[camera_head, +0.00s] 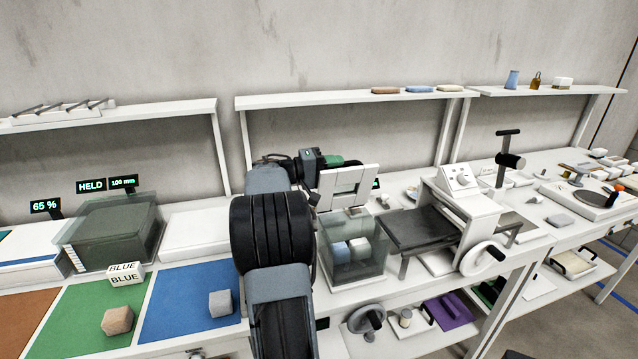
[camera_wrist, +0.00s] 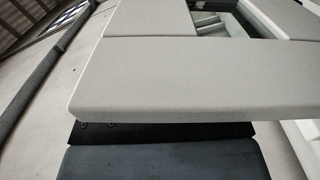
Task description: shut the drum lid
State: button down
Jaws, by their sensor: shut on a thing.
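A white lid plate (camera_head: 349,188) with a square opening stands raised and tilted above a clear box (camera_head: 372,262), which I take for the drum. Pale blocks show inside the box. My gripper (camera_head: 317,201) is at the left edge of the lid, mostly hidden behind my own arm in the head view. In the wrist view the white plate (camera_wrist: 190,78) fills the middle, with its opening at the top. A dark finger (camera_wrist: 160,160) of my gripper lies right against its near edge. The other finger is hidden. The gripper is shut on the lid.
A dark clear-walled bin (camera_head: 112,235) stands to the left, behind coloured mats with blocks (camera_head: 118,320). A shelf (camera_head: 350,100) runs above the bench at the back.

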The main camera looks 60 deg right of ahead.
jog(key=shift+s+a+m+b, duration=0.7)
jog(key=shift+m+b, duration=0.1)
jog(key=shift+b, duration=0.85)
jog(key=shift+s+a, duration=0.1)
jog(key=shift+r, duration=0.1)
jog(key=c, duration=1.1)
grip_release()
jog(key=shift+a, duration=0.1)
jog(key=shift+b+v, duration=0.65)
jog(key=shift+v, duration=3.1)
